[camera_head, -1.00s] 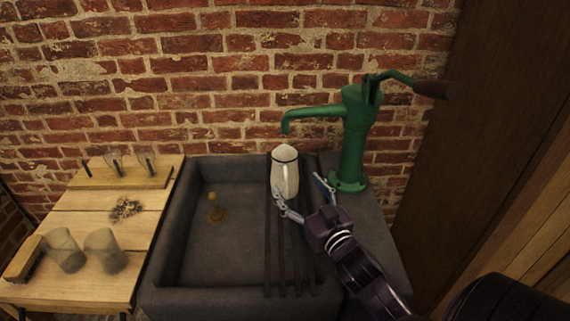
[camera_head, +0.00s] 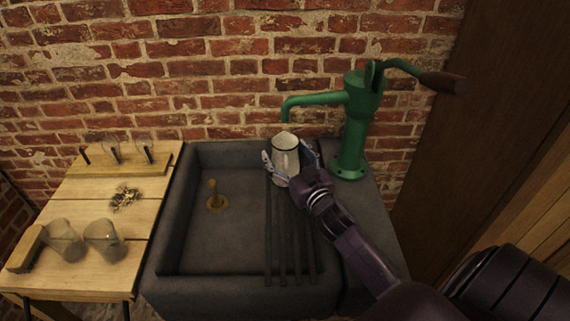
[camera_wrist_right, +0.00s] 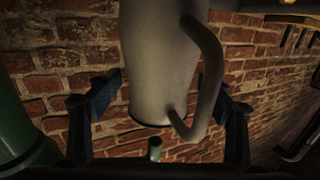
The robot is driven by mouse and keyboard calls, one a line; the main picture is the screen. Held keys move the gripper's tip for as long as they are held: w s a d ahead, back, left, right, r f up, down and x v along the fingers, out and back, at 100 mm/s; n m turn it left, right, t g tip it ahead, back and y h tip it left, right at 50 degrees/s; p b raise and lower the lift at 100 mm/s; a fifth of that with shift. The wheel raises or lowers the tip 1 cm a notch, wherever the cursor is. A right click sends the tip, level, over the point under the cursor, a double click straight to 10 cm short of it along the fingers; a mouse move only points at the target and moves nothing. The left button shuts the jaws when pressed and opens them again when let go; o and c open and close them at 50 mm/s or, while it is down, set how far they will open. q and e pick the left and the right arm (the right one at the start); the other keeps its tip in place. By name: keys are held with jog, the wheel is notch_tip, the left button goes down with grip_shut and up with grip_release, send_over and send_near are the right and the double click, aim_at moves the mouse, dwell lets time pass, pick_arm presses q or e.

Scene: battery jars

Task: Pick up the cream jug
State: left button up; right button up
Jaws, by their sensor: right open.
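The cream jug (camera_head: 286,150) is white with a dark rim. It stands upright on the dark bars at the right side of the stone sink, under the green pump's spout. My right gripper (camera_head: 291,168) is open, with one finger on each side of the jug. Gaps show between the fingers and the jug's body. My left gripper is not in view.
The green hand pump (camera_head: 354,125) stands close to the right of the jug. The stone sink (camera_head: 165,225) holds a brass plug (camera_head: 216,198). A wooden table (camera_head: 75,280) at left carries two glass jars (camera_head: 103,240), a brush (camera_head: 25,249) and a rack (camera_head: 120,166). A brick wall rises behind.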

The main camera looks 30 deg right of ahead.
jog(key=c, duration=1.7)
jog(key=shift+r, duration=0.1)
jog(key=shift+c, duration=1)
jog(key=shift+r, duration=0.15)
jog(key=shift+r, duration=1.65)
jog(key=b, duration=0.4)
send_near(290, 149)
jog(key=shift+s+a+r, duration=0.1)
jog(key=shift+s+a, duration=0.05)
jog(key=shift+s, duration=1.15)
jog(key=shift+s+a+r, duration=0.1)
jog(key=shift+s, duration=1.15)
